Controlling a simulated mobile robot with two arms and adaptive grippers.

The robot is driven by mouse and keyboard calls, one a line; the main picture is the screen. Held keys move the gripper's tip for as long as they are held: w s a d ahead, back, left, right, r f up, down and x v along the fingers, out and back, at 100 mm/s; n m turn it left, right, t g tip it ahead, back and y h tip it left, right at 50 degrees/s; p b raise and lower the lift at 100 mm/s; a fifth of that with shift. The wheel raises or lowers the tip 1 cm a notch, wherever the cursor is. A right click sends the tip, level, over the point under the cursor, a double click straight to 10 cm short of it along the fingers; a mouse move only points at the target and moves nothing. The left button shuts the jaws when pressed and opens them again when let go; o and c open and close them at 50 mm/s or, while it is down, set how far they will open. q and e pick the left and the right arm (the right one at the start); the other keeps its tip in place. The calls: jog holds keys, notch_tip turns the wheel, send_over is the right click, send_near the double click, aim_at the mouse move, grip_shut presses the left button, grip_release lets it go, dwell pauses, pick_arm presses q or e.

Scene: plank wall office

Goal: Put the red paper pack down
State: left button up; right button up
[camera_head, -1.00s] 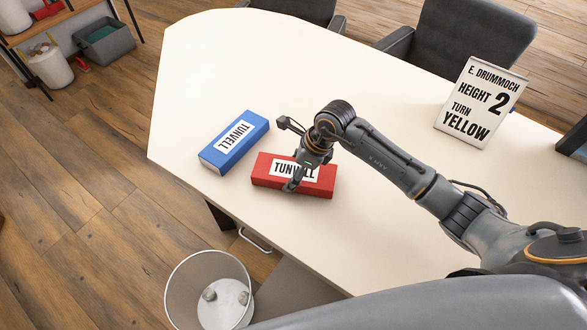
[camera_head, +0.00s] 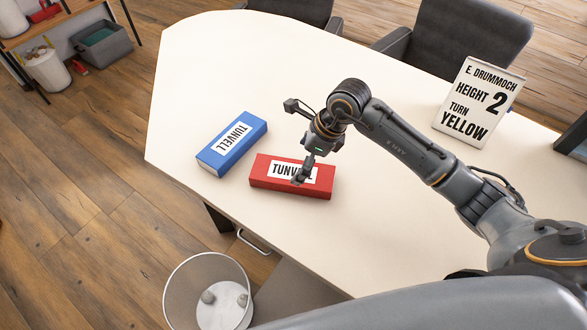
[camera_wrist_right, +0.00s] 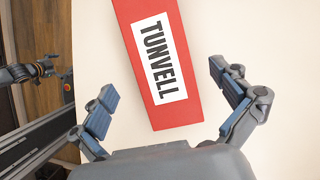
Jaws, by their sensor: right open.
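The red paper pack (camera_head: 262,179), with a white TUNVELL label, lies flat on the cream table (camera_head: 215,70) near its front edge. My right gripper (camera_head: 302,177) is just above the pack and hides part of its label. In the right wrist view the gripper (camera_wrist_right: 165,98) is open, with its fingers apart on either side of the red pack (camera_wrist_right: 133,18) and clear of it. My left gripper is not in the head view; what looks like an arm part shows at the left edge of the right wrist view.
A blue TUNVELL pack (camera_head: 216,160) lies close to the left of the red one. A sign (camera_head: 478,103) stands at the right of the table. A wire bin (camera_head: 190,290) with crumpled balls stands on the floor below the front edge. The table's middle is clear.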

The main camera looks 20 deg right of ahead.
jog(key=v, duration=0.6)
dwell(0.4)
